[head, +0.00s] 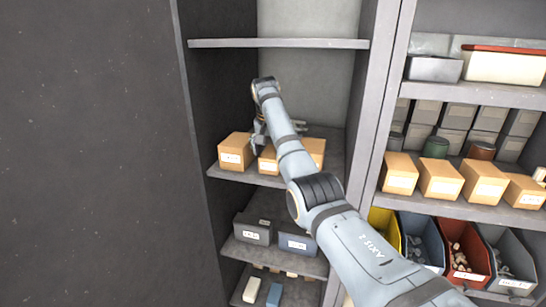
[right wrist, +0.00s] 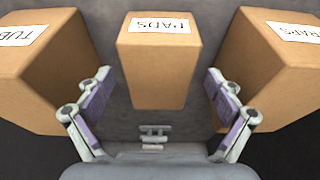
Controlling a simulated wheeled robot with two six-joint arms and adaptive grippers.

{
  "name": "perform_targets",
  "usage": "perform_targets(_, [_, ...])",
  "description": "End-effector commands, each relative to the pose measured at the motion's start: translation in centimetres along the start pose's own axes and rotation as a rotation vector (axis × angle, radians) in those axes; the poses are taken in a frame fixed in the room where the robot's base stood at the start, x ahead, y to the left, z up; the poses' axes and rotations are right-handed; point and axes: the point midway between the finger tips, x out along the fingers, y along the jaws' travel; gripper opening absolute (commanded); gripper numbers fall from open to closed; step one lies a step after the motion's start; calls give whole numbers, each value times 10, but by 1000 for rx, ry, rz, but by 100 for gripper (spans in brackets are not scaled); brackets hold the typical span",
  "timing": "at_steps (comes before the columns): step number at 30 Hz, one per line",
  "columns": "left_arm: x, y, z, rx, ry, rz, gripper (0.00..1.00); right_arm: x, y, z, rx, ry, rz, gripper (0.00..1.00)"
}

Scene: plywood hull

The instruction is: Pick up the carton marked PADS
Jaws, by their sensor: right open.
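The carton marked PADS (right wrist: 158,70) is a tan box with a white label, in the middle of the right wrist view. In the head view, the middle carton (head: 268,160) of a row of three stands on a shelf, partly hidden by my right arm. My right gripper (right wrist: 157,88) is open and empty, its fingers on either side of the PADS carton, with visible gaps. In the head view the right gripper (head: 272,132) is above the row, partly hidden by its own arm. My left gripper is not in view.
A carton with a label starting TUB (right wrist: 40,65) stands left of the PADS carton, and another labelled carton (right wrist: 270,65) stands right, both close to my fingers. A shelf board (head: 275,43) is above. Grey bins (head: 252,228) sit below. The right bay's shelves hold several cartons (head: 440,178).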

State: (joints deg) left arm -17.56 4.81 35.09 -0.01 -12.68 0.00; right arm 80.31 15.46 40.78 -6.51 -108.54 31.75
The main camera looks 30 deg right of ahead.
Motion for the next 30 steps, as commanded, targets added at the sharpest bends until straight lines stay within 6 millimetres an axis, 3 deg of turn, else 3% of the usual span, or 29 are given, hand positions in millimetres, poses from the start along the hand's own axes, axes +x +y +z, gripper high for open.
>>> perform_targets(1, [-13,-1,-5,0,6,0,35,2,2,-1,0,-2,3,92])
perform_targets(3, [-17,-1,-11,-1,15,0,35,14,2,-1,1,-1,3,92])
perform_targets(7, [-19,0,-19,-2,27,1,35,25,1,-1,1,1,-1,92])
perform_targets(13, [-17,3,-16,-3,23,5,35,27,1,0,1,1,-1,91])
perform_targets(27, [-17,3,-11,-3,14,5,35,27,1,0,1,1,-1,27])
perform_targets(30, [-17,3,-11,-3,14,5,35,26,1,-1,1,2,-2,24])
